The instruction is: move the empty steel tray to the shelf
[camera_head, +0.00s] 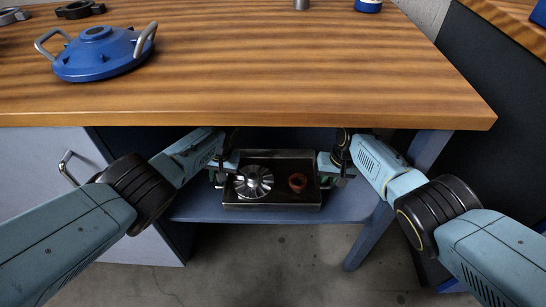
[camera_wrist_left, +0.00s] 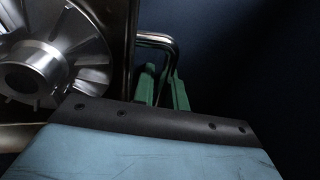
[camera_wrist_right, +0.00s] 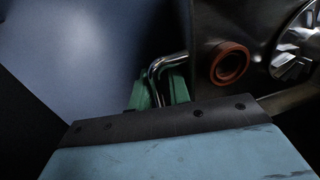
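The steel tray (camera_head: 272,207) is under the tabletop, at the lower shelf (camera_head: 345,207). It is not empty: a finned silver rotor (camera_head: 254,181) is at its left and a copper-coloured ring (camera_head: 298,182) at its right. I cannot tell whether the tray rests on the shelf or is just above it. My left gripper (camera_wrist_left: 163,92) has its green fingers closed around the tray's handle (camera_wrist_left: 172,50). My right gripper (camera_wrist_right: 158,92) has its green fingers closed around the opposite handle (camera_wrist_right: 165,64). In the head view, the arms partly hide both handles.
A grey cabinet (camera_head: 45,165) is left of the shelf; a blue table leg (camera_head: 372,235) is at right.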

